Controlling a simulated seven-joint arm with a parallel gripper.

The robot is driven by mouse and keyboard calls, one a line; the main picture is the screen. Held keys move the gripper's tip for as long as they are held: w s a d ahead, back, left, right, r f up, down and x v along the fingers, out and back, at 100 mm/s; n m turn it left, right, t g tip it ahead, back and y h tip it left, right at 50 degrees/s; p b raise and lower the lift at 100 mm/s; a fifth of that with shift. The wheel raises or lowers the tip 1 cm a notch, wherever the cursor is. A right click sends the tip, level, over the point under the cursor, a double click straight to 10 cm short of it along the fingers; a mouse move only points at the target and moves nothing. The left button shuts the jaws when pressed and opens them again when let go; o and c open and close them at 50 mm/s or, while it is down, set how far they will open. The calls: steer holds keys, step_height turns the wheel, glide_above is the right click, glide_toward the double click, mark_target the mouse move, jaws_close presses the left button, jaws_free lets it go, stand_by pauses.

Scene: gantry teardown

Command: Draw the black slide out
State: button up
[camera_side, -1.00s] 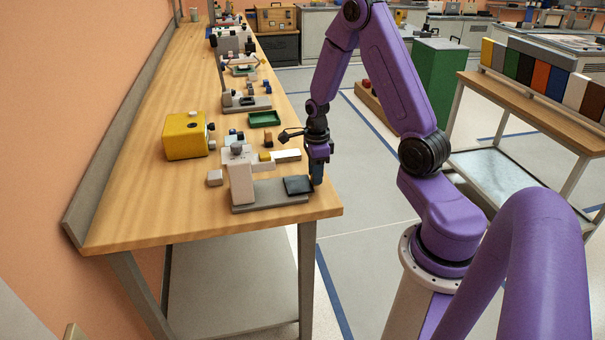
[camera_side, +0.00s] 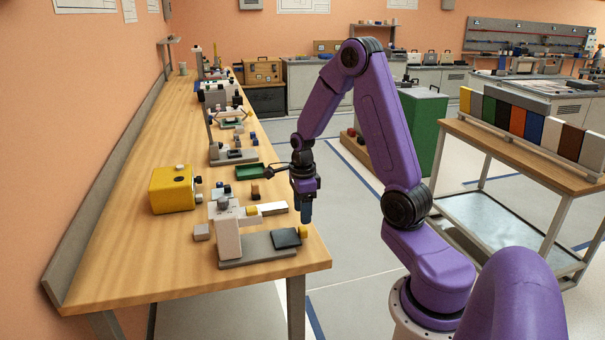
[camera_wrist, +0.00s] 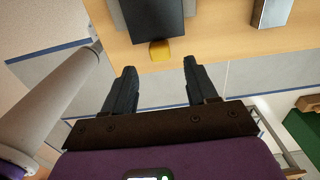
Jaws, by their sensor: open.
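The black slide (camera_side: 286,238) is a flat dark block on the right end of a grey base (camera_side: 240,262), at the workbench's front right edge. A yellow knob (camera_side: 303,232) sits at its right end. In the wrist view the slide (camera_wrist: 153,18) is at the top, with the yellow knob (camera_wrist: 160,50) pointing toward me. My gripper (camera_side: 305,218) is open and empty, apart from the knob, above and just beyond it in the side view. In the wrist view the fingertips (camera_wrist: 160,66) lie either side of the knob's line, short of it.
A pale upright post (camera_side: 227,230) stands on the same base. Open floor lies right of the workbench (camera_side: 130,265), with a wheeled table (camera_side: 540,165) farther right.

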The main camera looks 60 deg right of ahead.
step_height(320, 180, up, 12)
stand_by(0.4)
steer(key=s+a+n, duration=0.3)
steer(key=a+n, duration=0.5)
steer(key=n, duration=0.1)
steer(key=s+a+n, duration=0.2)
steer(key=a+n, duration=0.7)
steer(key=s+a+n, duration=0.3)
steer(key=s+n, duration=0.5)
steer(key=n, duration=0.2)
steer(key=s+a+f+n, duration=0.1)
steer(key=s+a+n, duration=0.3)
steer(key=s+n, duration=0.4)
steer(key=n, duration=0.3)
steer(key=shift+s+n, duration=0.3)
steer(key=shift+s, duration=0.05)
